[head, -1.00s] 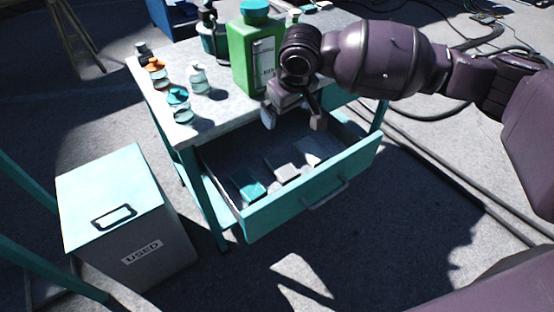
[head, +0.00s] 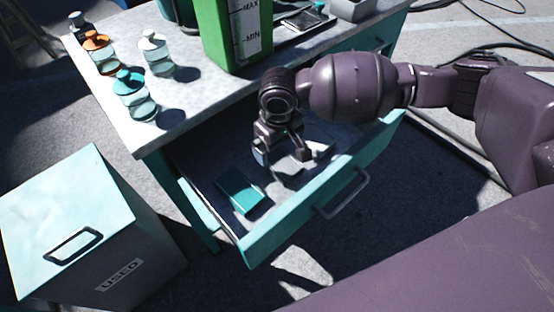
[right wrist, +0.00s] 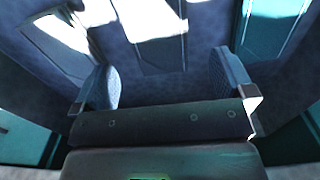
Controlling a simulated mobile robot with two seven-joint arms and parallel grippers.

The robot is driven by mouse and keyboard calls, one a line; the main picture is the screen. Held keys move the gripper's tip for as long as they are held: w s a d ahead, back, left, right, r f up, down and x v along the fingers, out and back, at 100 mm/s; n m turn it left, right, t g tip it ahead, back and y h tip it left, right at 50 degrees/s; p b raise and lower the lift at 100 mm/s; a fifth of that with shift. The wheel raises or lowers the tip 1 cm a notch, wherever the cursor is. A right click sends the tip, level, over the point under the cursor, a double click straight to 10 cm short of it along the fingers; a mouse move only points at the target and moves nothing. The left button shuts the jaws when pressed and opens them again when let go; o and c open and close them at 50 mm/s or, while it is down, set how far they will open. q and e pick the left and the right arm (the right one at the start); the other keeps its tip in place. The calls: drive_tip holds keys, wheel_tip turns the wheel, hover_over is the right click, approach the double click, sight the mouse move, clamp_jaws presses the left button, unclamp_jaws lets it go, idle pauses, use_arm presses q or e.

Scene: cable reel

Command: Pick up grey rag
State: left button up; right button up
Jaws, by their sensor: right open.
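The grey rag (head: 289,177) lies folded in the open drawer, between a teal rag (head: 240,191) and a pale rag (head: 319,147). My right gripper (head: 282,156) is open and empty, pointing down into the drawer just over the grey rag and hiding part of it. In the right wrist view the grey rag (right wrist: 155,45) lies ahead between the two open fingers (right wrist: 168,80), partly sunlit. I cannot tell whether the fingers touch it. My left gripper is not in view.
The drawer's teal front (head: 310,195) with its handle stands close to my right gripper. Several small bottles and a green container (head: 225,35) stand on the tabletop above. A bin marked USED (head: 70,210) stands at the left.

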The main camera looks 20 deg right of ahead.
sight(279, 159)
drive_tip(key=shift+f, duration=0.6)
wheel_tip(279, 159, down, 4)
drive_tip(key=shift+s+d+f+b, duration=0.1)
drive_tip(key=shift+f+b, duration=0.15)
drive_tip(key=shift+b, duration=0.85)
drive_tip(key=shift+f, duration=0.25)
drive_tip(key=shift+r, duration=0.2)
drive_tip(key=shift+c, duration=0.2)
drive_tip(key=c, duration=0.7)
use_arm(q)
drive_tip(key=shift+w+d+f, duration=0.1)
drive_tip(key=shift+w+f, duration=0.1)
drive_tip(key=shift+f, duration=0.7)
use_arm(e)
drive_tip(key=shift+c, duration=1)
